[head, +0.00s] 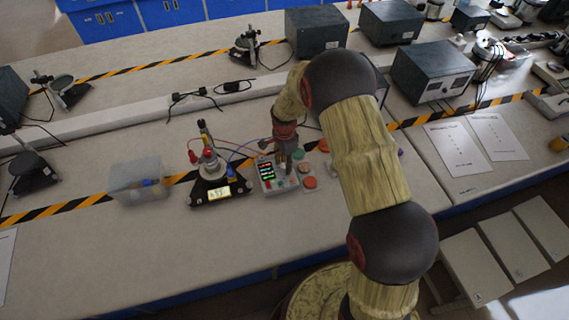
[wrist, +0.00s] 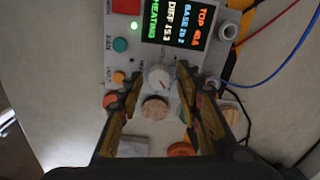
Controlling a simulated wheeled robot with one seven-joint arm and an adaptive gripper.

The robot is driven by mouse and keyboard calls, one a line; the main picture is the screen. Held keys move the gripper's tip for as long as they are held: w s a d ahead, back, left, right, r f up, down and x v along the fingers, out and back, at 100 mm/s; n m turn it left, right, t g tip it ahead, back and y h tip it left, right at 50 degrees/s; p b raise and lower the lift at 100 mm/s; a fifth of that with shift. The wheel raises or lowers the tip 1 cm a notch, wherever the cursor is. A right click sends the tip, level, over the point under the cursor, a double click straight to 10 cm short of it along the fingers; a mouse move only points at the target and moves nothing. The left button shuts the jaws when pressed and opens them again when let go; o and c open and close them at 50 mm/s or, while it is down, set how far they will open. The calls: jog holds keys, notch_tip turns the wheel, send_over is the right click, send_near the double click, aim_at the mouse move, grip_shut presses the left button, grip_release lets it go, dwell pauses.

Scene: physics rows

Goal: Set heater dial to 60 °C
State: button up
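The heater control box (head: 267,174) stands on the bench with a lit screen; my gripper (head: 284,166) is over its right part and hides the dial in the head view. In the wrist view the box's screen (wrist: 174,24) shows TOP about 40, BASE about 25, DIFF about 15 and HEATING. The white round dial (wrist: 159,76) lies below the screen, with a pointer mark I cannot read against a scale. My gripper (wrist: 159,86) is open, with one finger on each side of the dial in the picture. I cannot tell whether the fingers touch it.
A teal button (wrist: 120,44) and an orange button (wrist: 119,78) sit left of the dial. Round discs, one wooden (wrist: 155,108), lie near the box. An apparatus (head: 210,172) with red and blue wires stands left of it, beside a clear plastic bin (head: 137,181).

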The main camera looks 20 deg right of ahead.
aim_at(284, 165)
jog(key=shift+o, duration=0.3)
notch_tip(284, 165, up, 12)
dwell(0.5)
dwell(0.4)
jog(key=s+r+n+t+b, duration=0.2)
jog(key=s+r+n, duration=0.6)
jog(key=s, duration=0.7)
jog(key=s+r+n+t+b, duration=0.2)
jog(key=s+r+n, duration=0.5)
jog(key=s+r, duration=0.6)
jog(key=shift+s+r+n+t, duration=0.15)
jog(key=shift+s+n+t, duration=0.25)
jog(key=shift+s+t, duration=0.55)
